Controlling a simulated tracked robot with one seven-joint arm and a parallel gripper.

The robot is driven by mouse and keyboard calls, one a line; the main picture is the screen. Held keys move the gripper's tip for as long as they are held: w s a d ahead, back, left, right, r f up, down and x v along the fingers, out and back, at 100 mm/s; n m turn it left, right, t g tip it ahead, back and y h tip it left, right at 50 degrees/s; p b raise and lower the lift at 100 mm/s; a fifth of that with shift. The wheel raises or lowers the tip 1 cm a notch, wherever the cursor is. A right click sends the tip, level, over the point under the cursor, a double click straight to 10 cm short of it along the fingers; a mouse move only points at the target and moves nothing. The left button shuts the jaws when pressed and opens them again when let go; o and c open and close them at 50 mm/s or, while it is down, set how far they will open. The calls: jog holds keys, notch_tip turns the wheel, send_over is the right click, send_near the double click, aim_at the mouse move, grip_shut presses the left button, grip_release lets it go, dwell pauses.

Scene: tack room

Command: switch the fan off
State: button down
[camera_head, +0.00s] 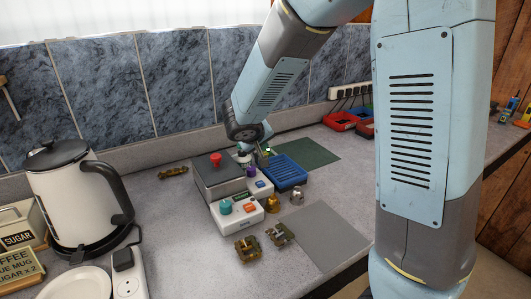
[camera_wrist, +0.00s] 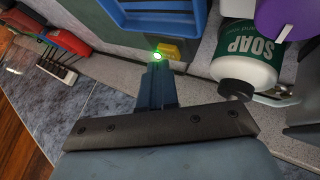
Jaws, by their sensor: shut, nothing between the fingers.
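No fan that I can make out shows in either view. My gripper (camera_wrist: 156,68) is shut and empty, its dark fingers together. In the wrist view a lit green lamp (camera_wrist: 157,56) shows right at the fingertips, beside a small yellow block (camera_wrist: 170,49). I cannot tell whether the fingers touch either. In the head view the green lamp (camera_head: 267,150) glows by my gripper (camera_head: 263,152), behind the control boxes. The front white box (camera_head: 237,218) carries a teal knob (camera_head: 225,207). A grey box (camera_head: 219,179) carries a red knob (camera_head: 215,159). Their labels are unreadable.
A soap bottle (camera_wrist: 239,62) and a purple object (camera_wrist: 288,16) are close right of the fingers. A blue tray (camera_head: 286,171) lies beside the boxes. A kettle (camera_head: 76,195) stands left. The grey mat (camera_head: 318,239) is clear.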

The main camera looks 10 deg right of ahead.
jog(key=shift+f, duration=0.25)
dwell(0.3)
jog(key=shift+r, duration=0.7)
jog(key=shift+r, duration=3)
